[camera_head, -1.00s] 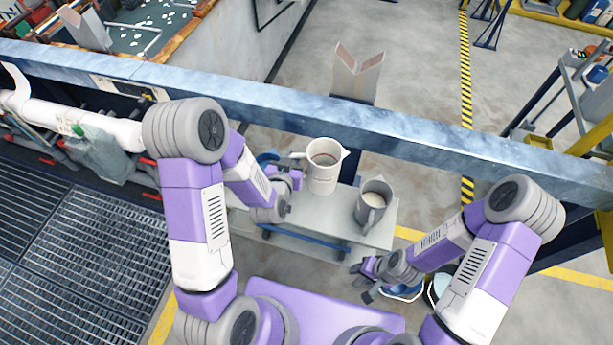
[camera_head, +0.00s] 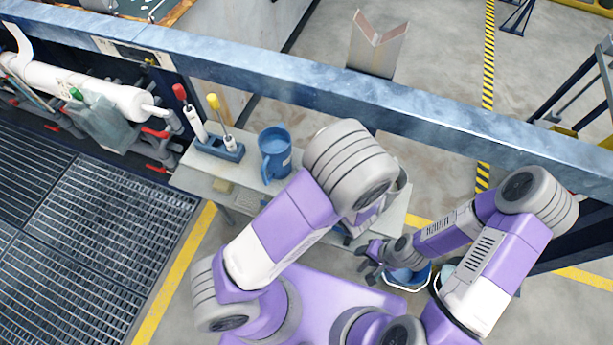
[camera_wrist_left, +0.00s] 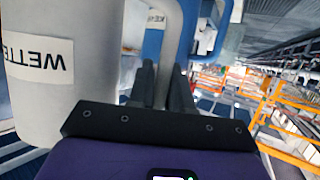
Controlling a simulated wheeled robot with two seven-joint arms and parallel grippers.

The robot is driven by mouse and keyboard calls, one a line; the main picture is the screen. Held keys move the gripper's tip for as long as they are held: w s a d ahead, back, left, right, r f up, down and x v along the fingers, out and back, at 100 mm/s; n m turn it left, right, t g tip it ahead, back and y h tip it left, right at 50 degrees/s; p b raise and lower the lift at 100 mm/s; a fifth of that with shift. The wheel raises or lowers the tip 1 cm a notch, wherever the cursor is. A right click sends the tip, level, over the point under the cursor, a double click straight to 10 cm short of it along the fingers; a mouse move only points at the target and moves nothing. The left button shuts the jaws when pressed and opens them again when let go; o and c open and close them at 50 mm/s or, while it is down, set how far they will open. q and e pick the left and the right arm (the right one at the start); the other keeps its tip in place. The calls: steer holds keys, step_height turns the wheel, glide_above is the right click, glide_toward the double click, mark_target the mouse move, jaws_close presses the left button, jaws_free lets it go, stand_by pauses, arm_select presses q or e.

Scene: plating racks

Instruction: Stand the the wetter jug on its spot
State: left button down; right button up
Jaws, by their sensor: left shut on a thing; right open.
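The wetter jug (camera_wrist_left: 60,80), pale and labelled "WETTE...", fills the left of the left wrist view. My left gripper (camera_wrist_left: 167,82) is shut on its handle (camera_wrist_left: 188,35). My right gripper (camera_head: 370,262) is open and empty, low beside the bench. Its spot cannot be made out.
A blue jug (camera_head: 275,160) stands on the bench (camera_head: 205,180), beside a blue holder (camera_head: 220,149) with red- and yellow-topped tools. A grey rim shows right of my left arm. A blue beam (camera_head: 300,80) runs behind.

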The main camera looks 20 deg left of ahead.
arm_select(q)
steer(key=shift+s+d+n+g+y, duration=0.2)
steer(key=shift+s+n+g+y, duration=0.15)
steer(key=shift+s, duration=0.3)
steer(key=shift+f+b, duration=1.4)
steer(key=shift+f, duration=1.15)
steer(key=shift+f+b, duration=0.3)
steer(key=shift+f, duration=0.2)
steer(key=c, duration=1)
jaws_free()
steer(key=shift+o, duration=0.2)
steer(key=shift+s+d, duration=0.1)
